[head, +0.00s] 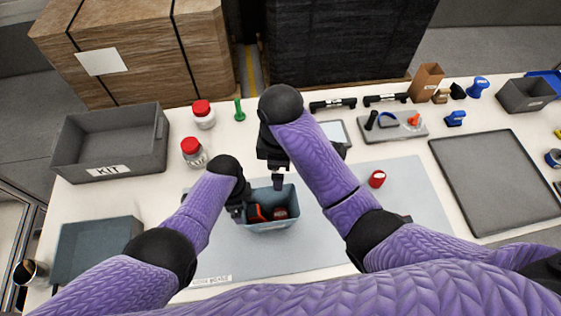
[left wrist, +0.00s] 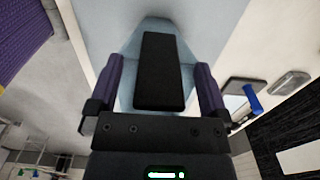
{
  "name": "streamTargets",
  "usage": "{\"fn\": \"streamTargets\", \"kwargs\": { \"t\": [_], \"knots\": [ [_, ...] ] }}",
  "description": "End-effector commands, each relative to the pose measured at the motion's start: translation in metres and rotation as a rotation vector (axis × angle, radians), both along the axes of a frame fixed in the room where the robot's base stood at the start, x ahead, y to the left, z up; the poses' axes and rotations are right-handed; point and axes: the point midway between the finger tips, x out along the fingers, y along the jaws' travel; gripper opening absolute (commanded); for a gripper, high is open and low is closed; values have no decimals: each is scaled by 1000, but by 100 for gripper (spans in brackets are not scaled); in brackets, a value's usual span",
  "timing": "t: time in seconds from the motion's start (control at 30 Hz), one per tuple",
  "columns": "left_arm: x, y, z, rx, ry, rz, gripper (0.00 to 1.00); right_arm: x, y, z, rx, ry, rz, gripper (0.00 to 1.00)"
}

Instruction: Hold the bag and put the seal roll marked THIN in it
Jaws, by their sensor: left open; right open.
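The light blue-grey bag (head: 270,225) stands open on the mat, with a red-and-black item (head: 256,212) and a round red item (head: 280,213) inside. No THIN mark is readable on either. A red roll-like piece (head: 376,179) lies on the mat to the right; its marking is too small to read. My left gripper (head: 236,213) is open at the bag's left rim. In the left wrist view, a pale blue surface (left wrist: 150,30) shows beyond its parted fingers (left wrist: 158,85). My right gripper (head: 277,184) is open above the bag's far side, its fingertips partly hidden.
A grey KIT bin (head: 110,170) stands at the left, with red-lidded jars (head: 194,152) beside it. A tool tray (head: 393,128) is behind the mat. A dark flat tray (head: 500,185) lies right.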

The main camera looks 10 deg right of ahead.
Motion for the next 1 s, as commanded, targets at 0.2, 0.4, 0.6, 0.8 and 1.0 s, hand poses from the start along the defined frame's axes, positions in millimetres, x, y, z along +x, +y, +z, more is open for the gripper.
{"fn": "streamTargets", "kwargs": {
  "t": [0.2, 0.4, 0.6, 0.8, 1.0],
  "knots": [
    [1, 0, 8, -1, -3, 1, 99, 0, 0, 0, 0, 0, 0, 100],
    [1, 0, 46, -1, -5, -1, 99, 0, 0, 0, 0, 0, 0, 100],
    [1, 0, 96, 0, -3, 0, 99, 0, 0, 0, 0, 0, 0, 100],
    [0, 0, 121, 0, 0, 0, 99, 0, 0, 2, 0, 0, 0, 100],
    [0, 0, 147, 1, 2, 0, 99, 0, 0, 32, 0, -2, 0, 100]
  ]
}}
